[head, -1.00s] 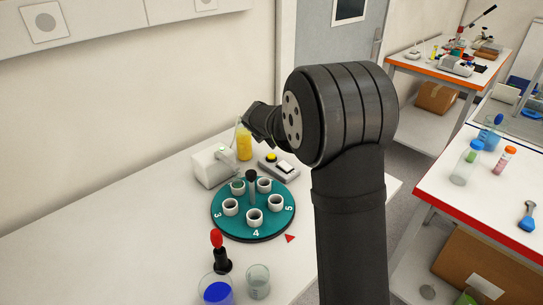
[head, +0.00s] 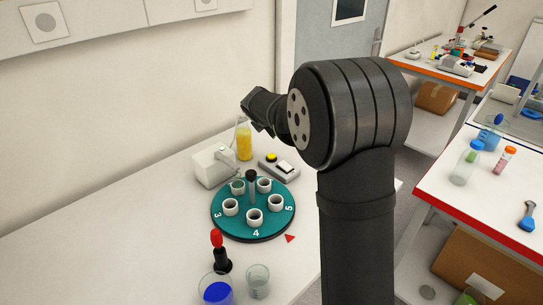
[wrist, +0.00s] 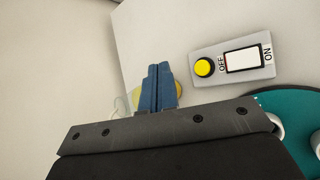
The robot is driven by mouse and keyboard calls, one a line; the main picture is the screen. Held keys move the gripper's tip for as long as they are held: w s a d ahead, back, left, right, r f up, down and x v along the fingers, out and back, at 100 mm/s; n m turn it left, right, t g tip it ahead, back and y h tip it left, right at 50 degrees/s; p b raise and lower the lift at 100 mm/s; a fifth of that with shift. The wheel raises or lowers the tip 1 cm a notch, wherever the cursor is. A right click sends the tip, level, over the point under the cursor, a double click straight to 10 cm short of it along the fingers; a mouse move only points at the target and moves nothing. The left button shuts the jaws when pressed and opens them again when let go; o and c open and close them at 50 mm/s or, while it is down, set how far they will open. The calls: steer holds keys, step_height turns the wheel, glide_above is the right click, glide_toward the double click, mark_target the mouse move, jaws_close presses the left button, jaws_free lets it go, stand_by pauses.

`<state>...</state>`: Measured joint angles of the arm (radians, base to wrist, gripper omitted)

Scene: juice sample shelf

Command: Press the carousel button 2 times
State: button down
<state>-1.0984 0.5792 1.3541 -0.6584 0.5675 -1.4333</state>
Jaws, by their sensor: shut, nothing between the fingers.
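The carousel (head: 255,232) is a teal disc with several white cup holders and numbers on it, on the white table. A grey control box (head: 280,166) stands behind it, with a round yellow button (head: 271,157) and a white rocker switch. In the wrist view the yellow button (wrist: 203,67) is right of my gripper, beside the switch (wrist: 242,60) marked OFF and ON. My gripper (wrist: 158,68) has its blue fingers together and empty, apart from the button. In the head view my arm hides the fingers. The carousel's edge (wrist: 287,98) shows at the right of the wrist view.
A container of yellow juice (head: 244,143) and a white device (head: 211,167) stand behind the carousel. In front are a red-and-black tool (head: 218,252), a beaker of blue liquid (head: 216,291) and a clear beaker (head: 257,281). The table's left part is clear.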

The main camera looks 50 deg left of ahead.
mark_target(271, 157)
steer(key=shift+f, duration=4.45)
steer(key=shift+f, duration=0.4)
steer(key=shift+f, duration=0.5)
steer(key=shift+r, duration=0.95)
steer(key=shift+r, duration=2.5)
